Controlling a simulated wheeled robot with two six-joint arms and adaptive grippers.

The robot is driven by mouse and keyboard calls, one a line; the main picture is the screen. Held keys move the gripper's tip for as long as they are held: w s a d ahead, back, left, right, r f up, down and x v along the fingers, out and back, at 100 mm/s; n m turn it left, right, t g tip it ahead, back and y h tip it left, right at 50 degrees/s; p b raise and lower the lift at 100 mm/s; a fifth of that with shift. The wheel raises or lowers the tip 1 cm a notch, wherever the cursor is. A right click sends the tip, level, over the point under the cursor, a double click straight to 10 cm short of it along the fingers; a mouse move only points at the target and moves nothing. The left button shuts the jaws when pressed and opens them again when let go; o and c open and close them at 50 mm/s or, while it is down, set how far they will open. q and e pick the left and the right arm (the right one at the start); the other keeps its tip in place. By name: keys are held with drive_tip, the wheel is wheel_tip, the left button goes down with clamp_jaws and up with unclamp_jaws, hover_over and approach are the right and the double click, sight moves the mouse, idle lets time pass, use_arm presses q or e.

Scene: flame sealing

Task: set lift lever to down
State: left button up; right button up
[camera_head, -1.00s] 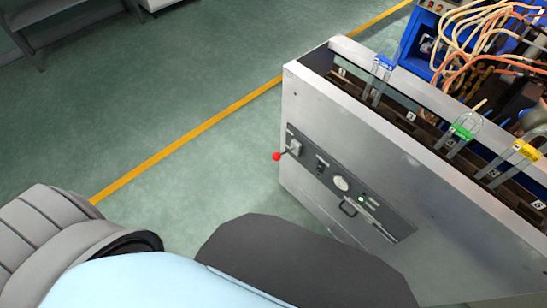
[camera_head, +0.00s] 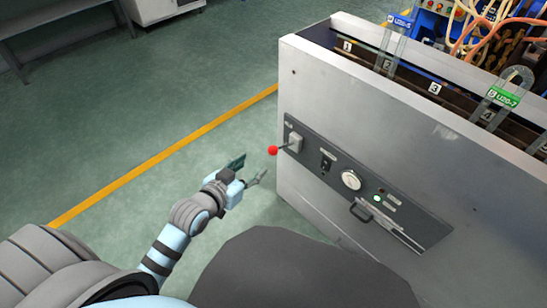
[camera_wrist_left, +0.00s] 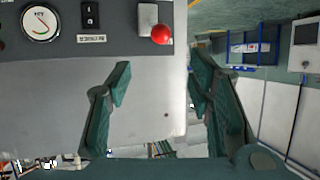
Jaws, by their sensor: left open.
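The lift lever has a red ball knob (camera_head: 272,150) on a short rod that sticks out from a grey switch plate (camera_head: 294,142) at the left end of the cabinet's control panel. The rod points outward to the left in the head view. In the left wrist view the red knob (camera_wrist_left: 162,35) is large, above and between the fingers. My left gripper (camera_head: 252,170) is open and empty, just left of and below the knob, apart from it. Its two green fingers (camera_wrist_left: 158,90) show spread in the left wrist view. My right gripper is not in view.
Numbered slots with tagged glass pieces (camera_head: 508,90) line the cabinet top (camera_head: 400,80). Green floor (camera_head: 150,110) to the left is clear.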

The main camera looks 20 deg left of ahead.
sight(270, 153)
use_arm(q)
drive_tip(key=b+x, duration=0.2)
drive_tip(key=x, duration=0.1)
drive_tip(key=b+x, duration=0.1)
drive_tip(key=x, duration=0.3)
drive_tip(key=f+b+x, duration=0.1)
drive_tip(key=b+x, duration=0.1)
drive_tip(key=x, duration=0.2)
drive_tip(key=shift+b, duration=0.3)
drive_tip(key=shift+b+x, duration=0.45)
drive_tip(key=shift+x, duration=0.6)
drive_tip(key=shift+w+r, duration=0.1)
drive_tip(key=shift+w, duration=0.4)
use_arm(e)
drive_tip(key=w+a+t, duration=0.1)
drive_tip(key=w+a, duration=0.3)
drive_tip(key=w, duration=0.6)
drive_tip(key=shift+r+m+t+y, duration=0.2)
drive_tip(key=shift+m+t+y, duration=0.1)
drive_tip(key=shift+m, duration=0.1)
use_arm(q)
clamp_jaws()
